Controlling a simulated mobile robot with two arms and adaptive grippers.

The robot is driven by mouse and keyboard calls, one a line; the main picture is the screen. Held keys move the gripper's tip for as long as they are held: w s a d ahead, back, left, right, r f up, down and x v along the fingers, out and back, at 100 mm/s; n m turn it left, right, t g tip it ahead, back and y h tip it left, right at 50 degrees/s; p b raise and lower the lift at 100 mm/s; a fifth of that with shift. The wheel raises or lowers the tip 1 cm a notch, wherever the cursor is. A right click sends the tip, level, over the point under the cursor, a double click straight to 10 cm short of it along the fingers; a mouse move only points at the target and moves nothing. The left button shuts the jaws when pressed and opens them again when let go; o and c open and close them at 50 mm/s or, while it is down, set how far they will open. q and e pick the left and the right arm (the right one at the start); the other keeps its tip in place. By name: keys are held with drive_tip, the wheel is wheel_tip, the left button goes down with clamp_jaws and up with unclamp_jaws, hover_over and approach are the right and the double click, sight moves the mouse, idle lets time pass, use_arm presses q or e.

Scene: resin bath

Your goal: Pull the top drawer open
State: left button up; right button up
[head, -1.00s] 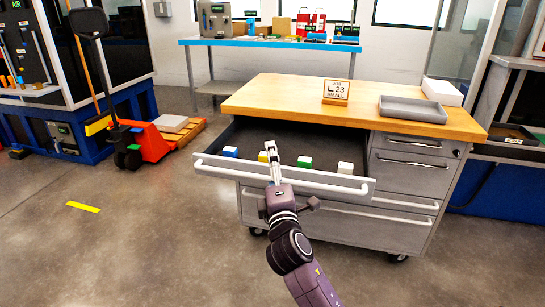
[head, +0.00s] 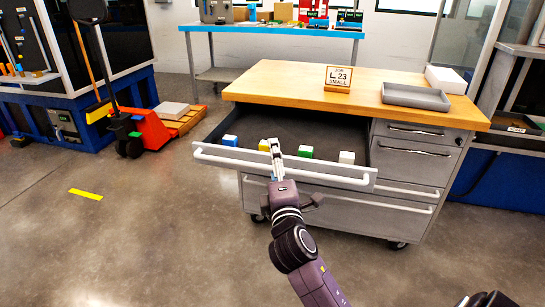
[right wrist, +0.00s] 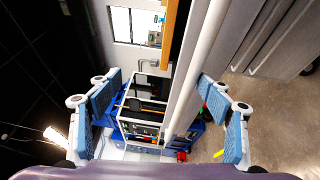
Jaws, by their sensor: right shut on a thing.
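The top drawer (head: 290,168) of the grey cabinet is pulled out, with its dark interior showing under the worktop. A long white bar handle (head: 335,178) runs along its front. My right gripper (head: 272,148) is at the handle, left of its middle, and is shut on it. The handle also shows as a pale bar (right wrist: 205,60) between the blue-padded fingers in the right wrist view. The exact contact is hard to see. In the drawer stand a blue block (head: 230,140), a yellow block (head: 264,145), a green block (head: 305,151) and a white block (head: 346,157).
The wooden worktop (head: 290,80) holds a label sign (head: 338,78), a grey tray (head: 415,97) and a white box (head: 446,79). More closed drawers (head: 412,165) are at right and below. An orange pallet jack (head: 150,130) stands at left. The floor in front is clear.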

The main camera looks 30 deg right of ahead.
drive_tip(key=shift+s+a+r, duration=0.25)
drive_tip(key=shift+s+r, duration=0.15)
drive_tip(key=shift+r, duration=0.25)
drive_tip(key=shift+s+a+r, duration=0.2)
drive_tip(key=shift+s+r, duration=0.2)
drive_tip(key=shift+r, duration=0.2)
drive_tip(key=shift+c, duration=0.4)
drive_tip(key=shift+s+a+r, duration=0.15)
drive_tip(key=shift+s+a, duration=0.15)
drive_tip(key=shift+s, duration=0.25)
drive_tip(key=shift+s+a+r, duration=0.1)
drive_tip(key=shift+s+a, duration=0.2)
drive_tip(key=shift+s, duration=0.25)
drive_tip(key=c, duration=0.6)
use_arm(q)
drive_tip(key=shift+b+v, duration=0.4)
drive_tip(key=shift+v, duration=0.4)
use_arm(e)
drive_tip(key=shift+s+a+f, duration=0.35)
drive_tip(key=shift+s, duration=0.3)
drive_tip(key=shift+s+a+f, duration=0.3)
drive_tip(key=shift+s+f, duration=0.05)
drive_tip(key=shift+s, duration=0.25)
use_arm(q)
drive_tip(key=shift+s+a, duration=0.1)
drive_tip(key=shift+a, duration=0.05)
